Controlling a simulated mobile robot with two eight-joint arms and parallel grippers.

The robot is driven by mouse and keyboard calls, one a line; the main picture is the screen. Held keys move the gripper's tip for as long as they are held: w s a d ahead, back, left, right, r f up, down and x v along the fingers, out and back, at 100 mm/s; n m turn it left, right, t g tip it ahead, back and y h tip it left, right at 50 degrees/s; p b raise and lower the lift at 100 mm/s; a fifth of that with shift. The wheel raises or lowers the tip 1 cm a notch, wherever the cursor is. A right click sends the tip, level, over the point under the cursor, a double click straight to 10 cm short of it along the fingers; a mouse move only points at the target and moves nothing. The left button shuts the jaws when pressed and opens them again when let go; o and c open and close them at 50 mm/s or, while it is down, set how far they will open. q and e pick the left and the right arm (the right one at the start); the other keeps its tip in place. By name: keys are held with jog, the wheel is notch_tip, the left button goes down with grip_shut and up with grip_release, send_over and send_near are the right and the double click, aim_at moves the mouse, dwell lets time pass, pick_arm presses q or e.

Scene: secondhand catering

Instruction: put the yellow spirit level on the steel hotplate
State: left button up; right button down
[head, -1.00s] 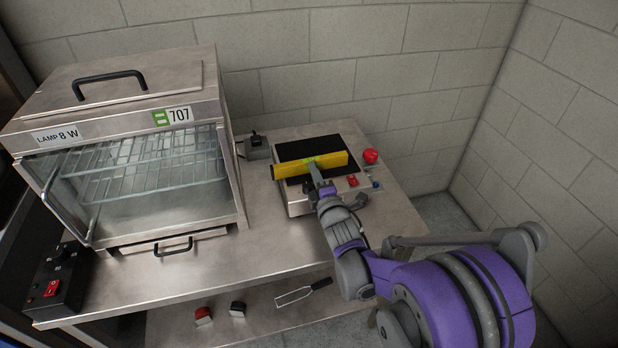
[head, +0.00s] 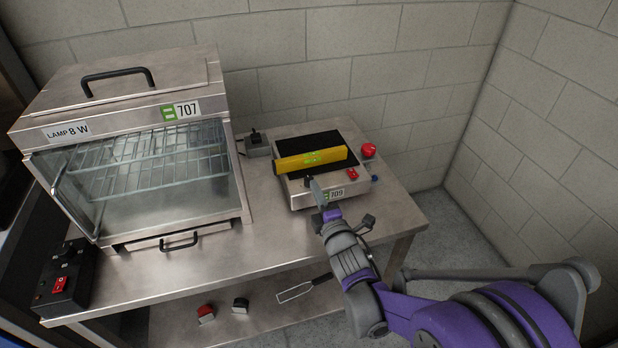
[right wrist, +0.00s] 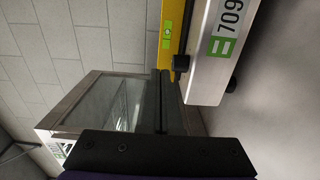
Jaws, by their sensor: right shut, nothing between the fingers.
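The yellow spirit level (head: 312,160) lies across the black top plate of the steel hotplate (head: 308,199), near the plate's front edge, on the right part of the steel table. It also shows in the right wrist view (right wrist: 172,38), beside the hotplate's steel front (right wrist: 208,70) with its 709 label. My right gripper (head: 314,184) is shut and empty, just in front of the hotplate and apart from the level. In the right wrist view its dark fingers (right wrist: 160,98) are together. My left gripper is in neither view.
A steel cabinet (head: 125,232) with a glass front and wire racks stands left of the hotplate. A black control box (head: 68,284) with a red switch is at the table's left front. A small dark box (head: 257,146) sits behind. The table front (head: 262,240) is clear.

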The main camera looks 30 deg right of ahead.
jog(key=d+v, duration=0.1)
jog(key=v, duration=0.2)
jog(key=m+h+b, duration=0.1)
jog(key=h+b, duration=0.1)
jog(key=b, duration=0.1)
send_near(307, 158)
jog(key=shift+g, duration=0.3)
jog(key=w, duration=0.2)
jog(key=w+a, duration=0.1)
jog(key=w, duration=0.2)
jog(key=shift+a+r, duration=0.15)
jog(key=shift+r, duration=0.05)
jog(key=shift+w+d, duration=0.2)
jog(key=shift+d, duration=0.35)
jog(key=shift+w+d, duration=0.2)
jog(key=shift+d, duration=0.3)
jog(key=shift+w+d, duration=0.3)
jog(key=shift+d, duration=0.3)
